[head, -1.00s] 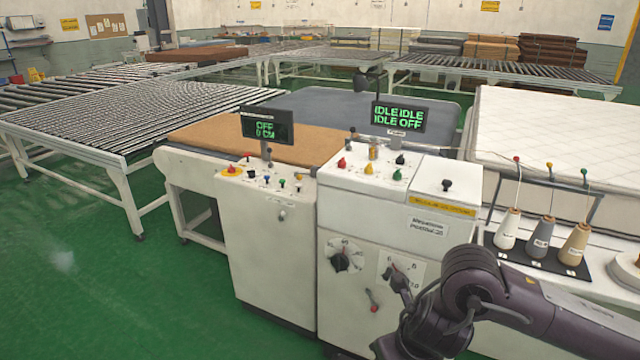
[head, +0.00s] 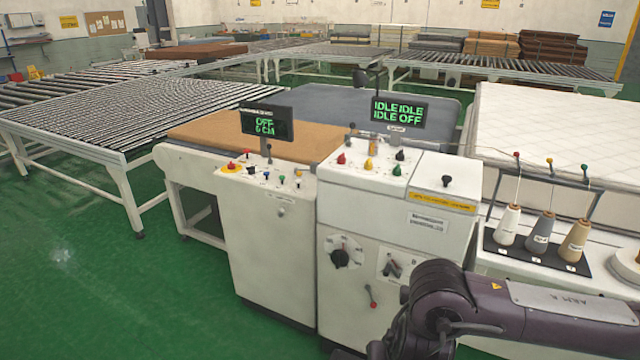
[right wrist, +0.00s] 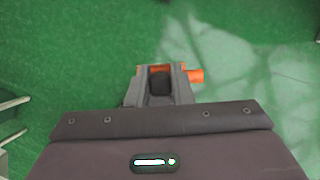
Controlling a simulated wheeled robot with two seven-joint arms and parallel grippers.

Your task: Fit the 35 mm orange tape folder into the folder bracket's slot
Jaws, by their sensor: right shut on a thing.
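In the right wrist view, my right gripper (right wrist: 160,88) is shut on an orange piece, the orange tape folder (right wrist: 195,76). Part of the folder shows between the fingers and a stub sticks out to the right. The rest of it is hidden by the grey fingers, and its size marking cannot be read. Green floor lies behind it. In the head view only the dark purple links of my right arm show at the lower right; the gripper itself is out of frame. My left gripper is in neither view. I cannot make out the folder bracket or its slot.
A white machine cabinet (head: 365,230) with knobs and displays stands close in front of my right arm. Thread cones (head: 541,235) on a black stand and a quilted white mattress (head: 550,130) are at the right. Green floor (head: 90,290) is free at the left.

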